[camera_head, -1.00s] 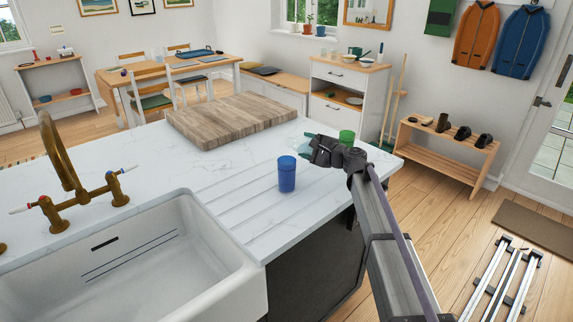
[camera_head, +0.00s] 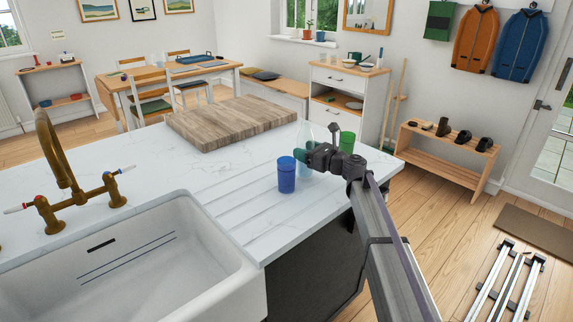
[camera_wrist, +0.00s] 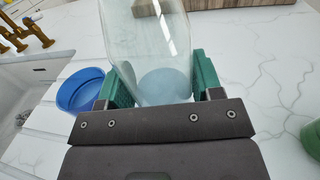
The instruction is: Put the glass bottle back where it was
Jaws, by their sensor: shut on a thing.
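The clear glass bottle (camera_head: 305,133) stands about upright at the drainer side of the white worktop, between the blue cup (camera_head: 287,175) and my gripper arm. My gripper (camera_head: 303,156) is shut on it, and in the wrist view the green finger pads sit either side of the bottle (camera_wrist: 148,40). Its base shows pale blue between the pads. I cannot tell whether the base touches the worktop. The blue cup also shows close on the left in the wrist view (camera_wrist: 80,90).
A green cup (camera_head: 347,141) stands just behind and right of my gripper. A wooden board (camera_head: 235,120) lies farther back on the worktop (camera_head: 150,165). The sink (camera_head: 150,265) and brass tap (camera_head: 62,165) are at the left. Free worktop lies between board and cups.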

